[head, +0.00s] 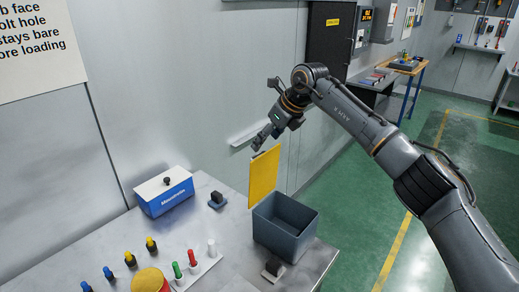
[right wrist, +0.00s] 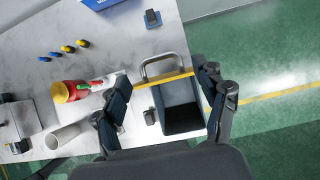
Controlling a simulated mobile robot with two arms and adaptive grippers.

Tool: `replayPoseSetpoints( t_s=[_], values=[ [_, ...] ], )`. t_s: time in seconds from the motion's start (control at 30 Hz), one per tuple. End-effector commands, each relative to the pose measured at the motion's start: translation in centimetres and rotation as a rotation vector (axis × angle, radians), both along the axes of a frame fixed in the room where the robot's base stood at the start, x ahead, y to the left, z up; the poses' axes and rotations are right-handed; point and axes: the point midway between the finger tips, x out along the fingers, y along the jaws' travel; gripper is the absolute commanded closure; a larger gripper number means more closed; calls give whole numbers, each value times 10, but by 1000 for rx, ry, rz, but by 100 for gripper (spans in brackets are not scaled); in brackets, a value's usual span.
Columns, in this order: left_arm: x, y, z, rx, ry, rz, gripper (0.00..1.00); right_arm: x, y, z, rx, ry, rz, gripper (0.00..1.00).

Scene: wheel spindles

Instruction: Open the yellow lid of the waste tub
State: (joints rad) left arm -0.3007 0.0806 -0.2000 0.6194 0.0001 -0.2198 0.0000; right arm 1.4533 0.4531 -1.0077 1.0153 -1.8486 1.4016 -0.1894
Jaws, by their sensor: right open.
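The waste tub (head: 285,228) is a grey open-topped box near the table's right end. Its yellow lid (head: 264,175) stands upright at the tub's left side, so the tub's inside shows. In the right wrist view the lid (right wrist: 165,80) is a thin yellow edge with a grey bar handle (right wrist: 158,66) on it, beside the tub (right wrist: 180,101). My right gripper (head: 265,138) is just above the lid's upper edge. In its wrist view its fingers (right wrist: 167,84) are wide apart, either side of the lid, with nothing clamped.
A blue-and-white box (head: 164,191) stands at the back of the table. A small dark block (head: 217,199) lies left of the lid. A rack (head: 200,268) with coloured pegs and a yellow-topped round container (head: 150,281) are in front. The wall is close behind.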

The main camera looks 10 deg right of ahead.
Motion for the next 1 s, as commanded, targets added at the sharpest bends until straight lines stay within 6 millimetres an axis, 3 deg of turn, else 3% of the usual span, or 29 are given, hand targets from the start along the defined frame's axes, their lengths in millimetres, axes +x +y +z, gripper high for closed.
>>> replayPoseSetpoints(
  t_s=[0.1, 0.3, 0.7, 0.77, 0.87, 1.0],
  values=[
    [1, 0, 0, 0, -1, 0, 60, -8, -7, 18, 0, -2, 0, 28],
    [1, -1, 0, 0, -1, 0, 60, -16, -13, 33, 1, 0, -1, 28],
    [1, -1, 0, -1, -1, 0, 60, -17, -8, 32, 15, -3, 8, 28],
    [1, -1, 0, -1, -1, 0, 60, -17, 4, 27, 46, -8, 25, 28],
    [1, -1, 0, -1, -1, 0, 60, -22, 44, 12, 167, -23, 79, 28],
    [1, -1, 0, -1, -1, 0, 60, -45, 130, -4, 497, -48, 157, 28]
  ],
)
